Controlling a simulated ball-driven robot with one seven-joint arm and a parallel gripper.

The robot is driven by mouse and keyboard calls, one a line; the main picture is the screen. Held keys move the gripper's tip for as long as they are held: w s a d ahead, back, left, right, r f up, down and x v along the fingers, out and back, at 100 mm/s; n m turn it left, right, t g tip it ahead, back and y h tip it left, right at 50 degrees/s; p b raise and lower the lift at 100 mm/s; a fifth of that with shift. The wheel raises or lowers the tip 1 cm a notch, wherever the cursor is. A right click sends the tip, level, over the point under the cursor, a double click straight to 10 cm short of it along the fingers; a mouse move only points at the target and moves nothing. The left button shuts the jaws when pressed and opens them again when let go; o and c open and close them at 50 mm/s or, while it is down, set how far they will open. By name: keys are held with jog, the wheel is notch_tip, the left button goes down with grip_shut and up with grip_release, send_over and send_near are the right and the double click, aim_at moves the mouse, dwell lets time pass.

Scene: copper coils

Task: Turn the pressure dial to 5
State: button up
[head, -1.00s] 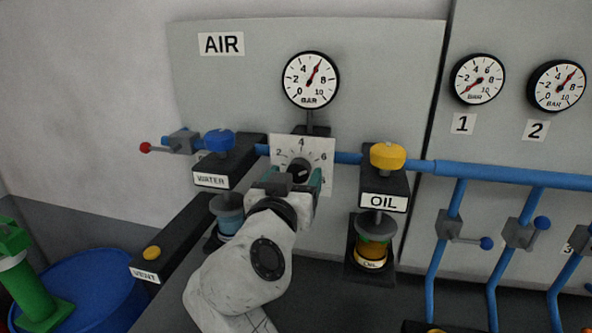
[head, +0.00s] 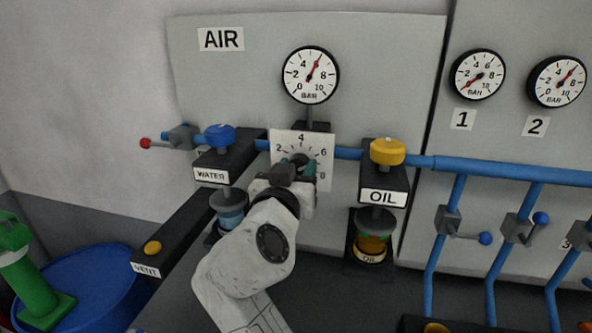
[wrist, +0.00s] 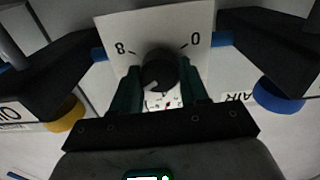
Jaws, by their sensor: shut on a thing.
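The pressure dial has a white plate (head: 287,139) with numbers 2, 4, 6 and 8 showing, and a dark round knob (wrist: 158,70). The wrist view shows the plate (wrist: 120,27) upside down, with 8 at left and 0 at right. A pale mark on the knob points toward the lower left there. My gripper (head: 298,166) is at the dial. Its green fingers are shut on the knob from both sides (wrist: 159,88). The gripper hides the dial's lower part in the head view. The AIR gauge (head: 310,75) above has its red needle slightly right of upright, between 4 and 8.
The blue WATER knob (head: 220,138) is left of the dial, and the yellow OIL knob (head: 387,151) is right. A blue pipe (head: 512,174) runs behind at dial height. The yellow VENT button (head: 152,248) is at lower left. Gauges 1 (head: 477,75) and 2 (head: 557,81) are at right.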

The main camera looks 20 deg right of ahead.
jog(key=shift+c, duration=0.6)
jog(key=shift+n, duration=0.4)
jog(key=shift+n+p, duration=1.1)
jog(key=shift+n, duration=1.3)
jog(key=o, duration=1.1)
jog(key=shift+c, duration=0.2)
jog(key=shift+a, duration=0.1)
